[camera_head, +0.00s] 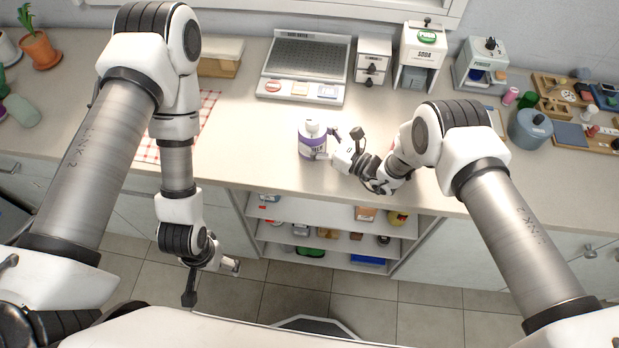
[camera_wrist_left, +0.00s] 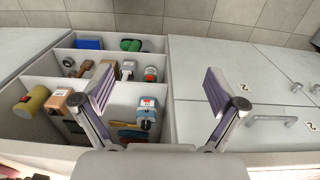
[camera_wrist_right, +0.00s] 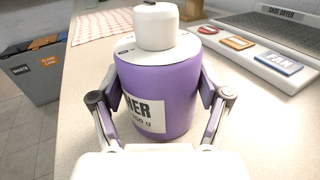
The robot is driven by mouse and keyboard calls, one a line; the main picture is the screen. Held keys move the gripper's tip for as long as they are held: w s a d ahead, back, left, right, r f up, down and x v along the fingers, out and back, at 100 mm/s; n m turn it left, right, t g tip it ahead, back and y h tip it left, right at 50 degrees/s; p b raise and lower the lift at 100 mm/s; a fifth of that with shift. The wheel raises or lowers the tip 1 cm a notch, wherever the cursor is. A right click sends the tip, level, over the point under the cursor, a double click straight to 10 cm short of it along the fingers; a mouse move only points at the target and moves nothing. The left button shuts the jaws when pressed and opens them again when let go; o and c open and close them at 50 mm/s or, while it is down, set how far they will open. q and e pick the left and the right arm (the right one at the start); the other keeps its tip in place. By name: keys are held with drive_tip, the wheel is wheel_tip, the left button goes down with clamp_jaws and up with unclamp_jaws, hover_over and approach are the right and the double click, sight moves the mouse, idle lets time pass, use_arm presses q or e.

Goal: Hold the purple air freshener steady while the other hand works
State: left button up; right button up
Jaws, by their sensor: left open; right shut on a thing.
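The purple air freshener (camera_head: 312,142) is a purple tub with a white top and a white label, standing upright on the counter near its front edge. My right gripper (camera_head: 330,144) is shut on it from the right. In the right wrist view the air freshener (camera_wrist_right: 158,85) stands between the two fingers, which press on its sides. My left gripper (camera_head: 213,283) hangs low in front of the counter, away from the air freshener. In the left wrist view the left gripper (camera_wrist_left: 158,95) is open, with nothing between its fingers.
A grey dryer machine (camera_head: 305,65) stands behind the air freshener. A soda dispenser (camera_head: 420,60) and a powder dispenser (camera_head: 480,65) stand to its right. A checkered cloth (camera_head: 203,118) lies at left. Open shelves (camera_head: 330,243) with several items are below the counter.

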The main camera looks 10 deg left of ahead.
use_arm(q)
drive_tip(key=w+d+m+t+h, duration=0.1)
drive_tip(key=w, duration=0.2)
drive_tip(key=w+d+m+t, duration=0.1)
drive_tip(key=w+d, duration=0.1)
drive_tip(key=w+d+m+t+h, duration=0.1)
drive_tip(key=w, duration=0.2)
drive_tip(key=shift+w+d+r+t+h, duration=0.15)
drive_tip(key=shift+w+r+t+h, duration=0.15)
drive_tip(key=shift+r, duration=0.05)
drive_tip(key=c, duration=0.4)
drive_tip(key=m+t+h, duration=0.6)
drive_tip(key=h, duration=0.1)
approach(311, 121)
drive_tip(key=x, duration=1)
drive_tip(key=shift+w+d, duration=0.15)
clamp_jaws()
